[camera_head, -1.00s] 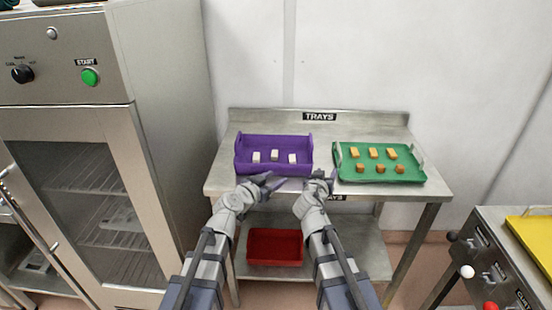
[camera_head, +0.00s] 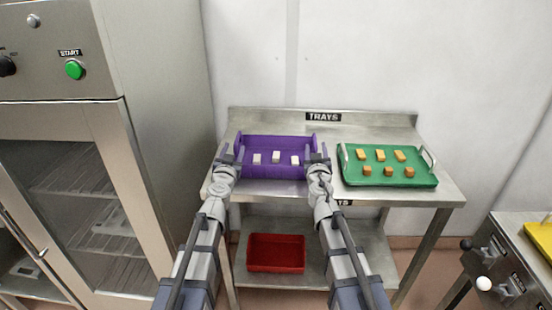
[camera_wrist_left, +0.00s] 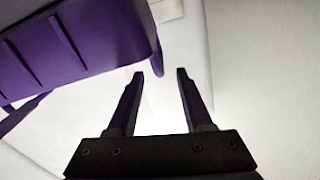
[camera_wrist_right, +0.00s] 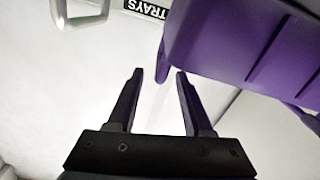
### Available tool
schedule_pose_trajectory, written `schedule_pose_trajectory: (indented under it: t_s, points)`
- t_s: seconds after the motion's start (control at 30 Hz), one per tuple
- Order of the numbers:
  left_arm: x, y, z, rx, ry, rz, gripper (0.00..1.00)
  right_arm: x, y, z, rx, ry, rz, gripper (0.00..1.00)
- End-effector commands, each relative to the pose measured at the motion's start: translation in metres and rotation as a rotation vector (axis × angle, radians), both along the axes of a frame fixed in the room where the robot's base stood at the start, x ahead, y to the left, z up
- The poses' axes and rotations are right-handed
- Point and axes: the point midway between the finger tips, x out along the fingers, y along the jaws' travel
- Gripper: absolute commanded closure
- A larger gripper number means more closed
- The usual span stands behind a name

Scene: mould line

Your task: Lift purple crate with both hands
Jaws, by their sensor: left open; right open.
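The purple crate (camera_head: 275,171) stands on the left half of the steel table and holds several small white blocks (camera_head: 276,157). My left gripper (camera_head: 229,150) is open and empty at the crate's left end. In the left wrist view the crate (camera_wrist_left: 85,38) is at upper left, beside the open fingers (camera_wrist_left: 158,75). My right gripper (camera_head: 317,150) is open at the crate's right end. In the right wrist view the crate (camera_wrist_right: 235,45) is at upper right, beside the open fingers (camera_wrist_right: 160,75). Neither gripper has anything between its fingers.
A green tray (camera_head: 388,181) with several orange-brown blocks stands close to the right of my right gripper. A red crate (camera_head: 276,265) sits on the lower shelf (camera_head: 345,262). A steel oven cabinet (camera_head: 70,200) stands at the left. The table has a raised back edge (camera_head: 370,118).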

Motion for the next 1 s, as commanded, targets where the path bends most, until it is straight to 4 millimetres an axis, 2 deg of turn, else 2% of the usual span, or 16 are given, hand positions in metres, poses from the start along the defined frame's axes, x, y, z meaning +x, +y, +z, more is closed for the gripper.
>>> schedule_pose_trajectory:
  t_s: [0.03,0.2,0.4,0.57,0.87,1.0]
  points:
    - [0.011,-0.001,0.0,0.001,0.0,0.0,0.49,0.011,-0.001,0.0,0.0,0.0,0.0,0.49]
    - [0.037,-0.003,0.0,0.0,0.001,0.0,0.49,0.037,-0.002,0.0,0.0,0.0,0.0,0.49]
    - [0.058,-0.005,0.0,-0.001,0.001,0.0,0.49,0.057,-0.004,0.0,0.0,0.0,0.0,0.49]
    - [0.064,-0.005,0.0,-0.001,0.001,0.0,0.49,0.064,-0.005,0.0,0.0,0.0,0.0,0.49]
    - [0.064,-0.005,0.0,-0.001,0.001,0.0,0.49,0.064,-0.005,0.0,0.0,0.0,0.0,0.49]
    - [0.064,-0.005,0.0,0.0,0.001,0.0,0.64,0.064,-0.005,0.0,0.0,0.0,0.0,0.64]
